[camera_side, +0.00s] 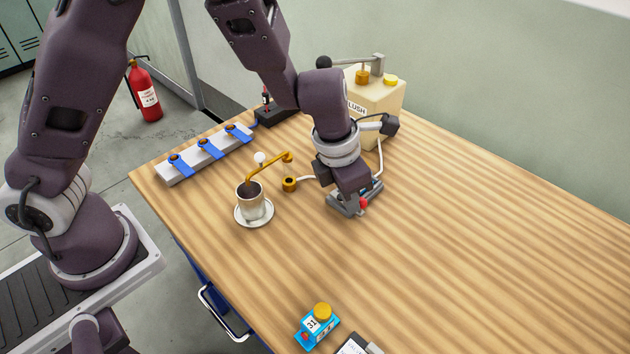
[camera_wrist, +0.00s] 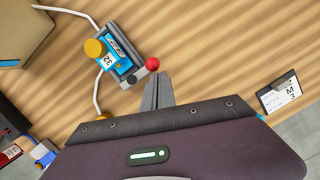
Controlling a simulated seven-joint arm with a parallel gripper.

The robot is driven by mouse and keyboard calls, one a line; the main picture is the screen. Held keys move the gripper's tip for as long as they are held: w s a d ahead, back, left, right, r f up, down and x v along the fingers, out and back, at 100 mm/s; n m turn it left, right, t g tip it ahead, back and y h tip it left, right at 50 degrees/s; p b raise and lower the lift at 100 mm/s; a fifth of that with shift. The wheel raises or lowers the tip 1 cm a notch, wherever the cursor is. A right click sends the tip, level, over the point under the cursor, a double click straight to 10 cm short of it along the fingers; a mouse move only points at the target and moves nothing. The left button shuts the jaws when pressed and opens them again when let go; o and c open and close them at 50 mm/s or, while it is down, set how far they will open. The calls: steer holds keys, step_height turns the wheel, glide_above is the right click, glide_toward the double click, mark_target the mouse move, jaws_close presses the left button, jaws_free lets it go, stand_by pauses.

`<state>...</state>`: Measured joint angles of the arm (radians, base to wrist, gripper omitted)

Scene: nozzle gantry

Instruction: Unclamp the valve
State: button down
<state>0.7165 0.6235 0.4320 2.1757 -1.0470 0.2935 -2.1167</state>
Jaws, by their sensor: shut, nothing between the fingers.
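The blue valve (camera_wrist: 122,68), with a yellow cap and a label that reads 32, sits in a grey clamp (camera_wrist: 136,44) in the wrist view. A red ball (camera_wrist: 152,64) is at the clamp's near end. My gripper (camera_wrist: 160,76) is shut and empty, its fingertips just beside the red ball; I cannot tell whether they touch it. In the side view my gripper (camera_side: 352,192) is low over the grey clamp (camera_side: 343,207), with the red ball (camera_side: 363,203) in front. My gripper hides the valve there.
A second blue valve (camera_side: 318,327) and a clipboard (camera_wrist: 282,95) lie at the table's front. A cup (camera_side: 254,206) on a saucer, a brass spout (camera_side: 270,166), a rack (camera_side: 207,153) and a beige flush box (camera_side: 376,103) stand around the clamp. The table's right side is clear.

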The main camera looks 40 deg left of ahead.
steer(key=shift+w+d, duration=0.1)
steer(key=shift+w, duration=0.05)
stand_by(0.5)
steer(key=s+a+r, duration=0.1)
steer(key=s+r, duration=0.5)
steer(key=r, duration=0.4)
steer(key=shift+s+a+r, duration=0.15)
steer(key=shift+r, duration=0.1)
